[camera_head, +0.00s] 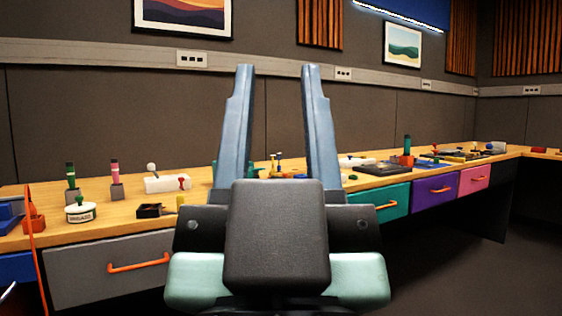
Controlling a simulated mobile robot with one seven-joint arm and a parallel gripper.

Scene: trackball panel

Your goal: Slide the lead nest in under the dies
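My gripper (278,72) fills the middle of the head view, its two long blue fingers pointing up and standing apart. It is open, with nothing between the fingers, and is in front of the workbench (230,205). I cannot pick out the lead nest or the dies for certain; the items on the bench are small and far. The fingers and the dark gripper body hide part of the bench middle.
A grey drawer (105,270) with an orange handle is at left; teal (380,203), purple (435,190) and pink (474,179) drawers are at right. A white tin (80,212), a white block with levers (167,184) and a black tray (152,210) stand on the left bench. Dark floor is open at right.

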